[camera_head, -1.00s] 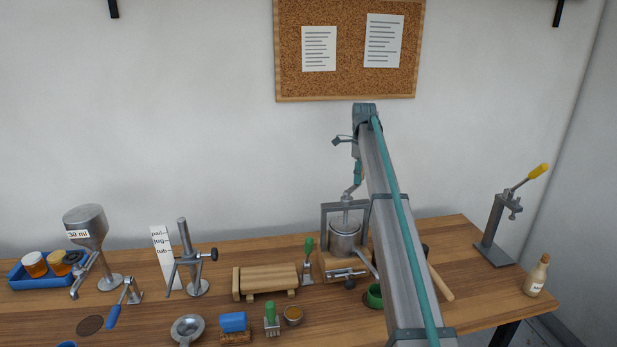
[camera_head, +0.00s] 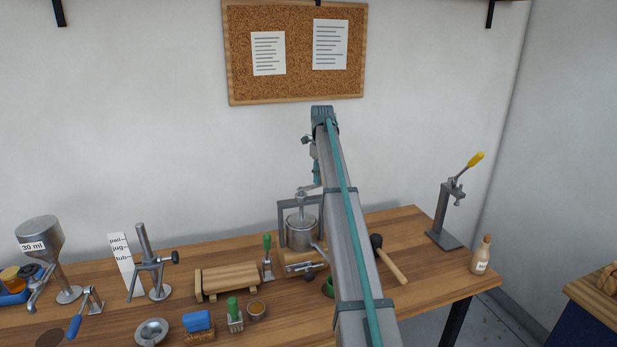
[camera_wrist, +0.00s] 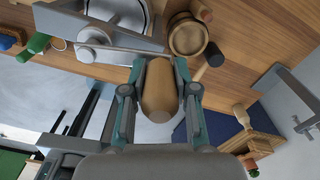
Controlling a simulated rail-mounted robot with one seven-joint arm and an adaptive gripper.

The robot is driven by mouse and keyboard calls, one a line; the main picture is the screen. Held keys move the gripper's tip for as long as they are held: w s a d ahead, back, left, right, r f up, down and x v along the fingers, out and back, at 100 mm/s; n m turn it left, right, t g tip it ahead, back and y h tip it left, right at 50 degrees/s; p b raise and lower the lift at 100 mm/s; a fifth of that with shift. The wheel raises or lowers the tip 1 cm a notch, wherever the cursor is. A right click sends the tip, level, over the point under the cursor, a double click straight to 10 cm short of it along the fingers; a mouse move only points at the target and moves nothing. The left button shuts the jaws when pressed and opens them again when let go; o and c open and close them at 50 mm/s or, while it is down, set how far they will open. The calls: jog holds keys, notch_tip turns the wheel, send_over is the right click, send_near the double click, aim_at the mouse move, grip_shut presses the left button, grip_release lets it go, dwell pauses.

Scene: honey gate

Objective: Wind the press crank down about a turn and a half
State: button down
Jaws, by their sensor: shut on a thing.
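The press (camera_head: 301,232) stands on the bench, a metal pot in a grey frame with a screw through its top beam. It is partly hidden by my arm. Its crank (camera_head: 308,189) sits on top of the screw and points right. In the wrist view the crank's thin arm (camera_wrist: 118,46) runs from the screw above the grey beam (camera_wrist: 80,25) to a tan wooden handle (camera_wrist: 160,95). My gripper (camera_wrist: 160,68) is shut on this handle, one finger on each side. In the head view my gripper (camera_head: 317,175) is small and above the press.
A green-handled tool (camera_head: 267,258) and a wooden roller stand (camera_head: 228,280) are left of the press. A mallet (camera_head: 390,262) lies to the right. A yellow-handled lever stand (camera_head: 447,215) and a bottle (camera_head: 481,256) are at the bench's right end.

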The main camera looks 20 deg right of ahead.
dwell(0.3)
jog(key=c, duration=0.9)
grip_release()
jog(key=shift+o, duration=0.2)
jog(key=shift+r, duration=0.1)
notch_tip(320, 180, up, 12)
jog(key=shift+f, duration=0.1)
